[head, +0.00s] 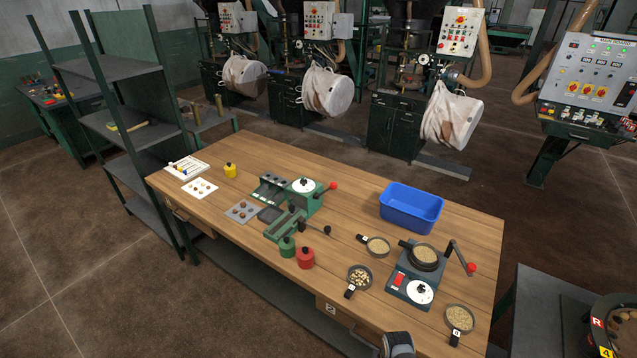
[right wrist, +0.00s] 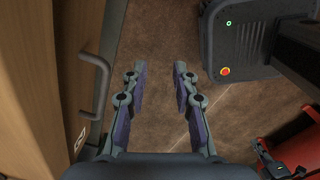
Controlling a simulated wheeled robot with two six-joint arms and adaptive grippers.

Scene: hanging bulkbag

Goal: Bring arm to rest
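My right gripper (right wrist: 159,75) is open and empty in the right wrist view, its two purple-padded fingers apart over bare brown floor. It hangs beside the wooden front of the workbench (right wrist: 62,80), with a drawer handle (right wrist: 98,90) close to its left finger. In the head view a grey rounded part of my arm (head: 397,345) shows at the bottom edge, in front of the bench; the gripper itself is hidden there. My left gripper is not visible in the head view.
The wooden table (head: 350,220) holds a blue bin (head: 411,207), a green press (head: 300,200), a burner device (head: 415,280), pans of grain and small pots (head: 305,258). A shelf rack (head: 120,120) stands left. Bulk bags (head: 452,115) hang behind. A dark base with a red button (right wrist: 225,71) is right of the gripper.

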